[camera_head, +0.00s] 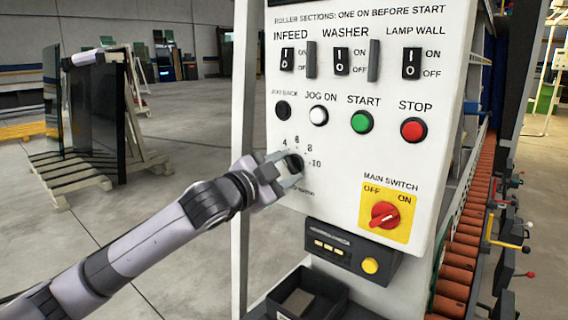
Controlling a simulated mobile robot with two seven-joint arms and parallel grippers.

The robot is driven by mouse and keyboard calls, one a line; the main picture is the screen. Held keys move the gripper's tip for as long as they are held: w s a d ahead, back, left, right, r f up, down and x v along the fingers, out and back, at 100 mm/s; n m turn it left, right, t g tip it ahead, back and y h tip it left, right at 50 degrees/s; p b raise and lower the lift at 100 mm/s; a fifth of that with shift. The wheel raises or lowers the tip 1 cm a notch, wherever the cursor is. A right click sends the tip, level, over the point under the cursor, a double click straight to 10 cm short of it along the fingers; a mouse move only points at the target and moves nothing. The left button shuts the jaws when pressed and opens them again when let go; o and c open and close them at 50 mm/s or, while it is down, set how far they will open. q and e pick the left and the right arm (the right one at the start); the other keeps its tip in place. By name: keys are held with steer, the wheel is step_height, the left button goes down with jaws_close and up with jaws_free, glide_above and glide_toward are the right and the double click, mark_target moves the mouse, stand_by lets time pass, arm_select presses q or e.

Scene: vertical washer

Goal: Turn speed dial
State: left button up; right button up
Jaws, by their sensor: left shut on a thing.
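The speed dial (294,163) is a small black knob at the lower left of the white control panel (335,190). Printed numbers 4, 6, 8 and 10 show around its upper and right side. My left gripper (290,170) comes in from the left and is shut on the dial, its fingers on either side of it. The gripper and wrist hide the dial's left part, the lower numbers and some of the label below. The dial's pointer is too small to read. My right gripper is not in view.
Close above the dial are a black jog back button (283,110), white jog on, green start (362,122) and red stop (413,130) buttons. A red main switch (384,214) is at the lower right. A black tray (305,296) sits below. Orange rollers run along the right.

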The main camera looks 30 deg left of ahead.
arm_select(q)
steer(key=shift+m, duration=0.3)
steer(key=o, duration=1.1)
steer(key=shift+c, duration=0.2)
steer(key=s+b, duration=0.2)
steer(key=s, duration=0.5)
steer(key=shift+a, duration=0.3)
steer(key=shift+s, duration=0.1)
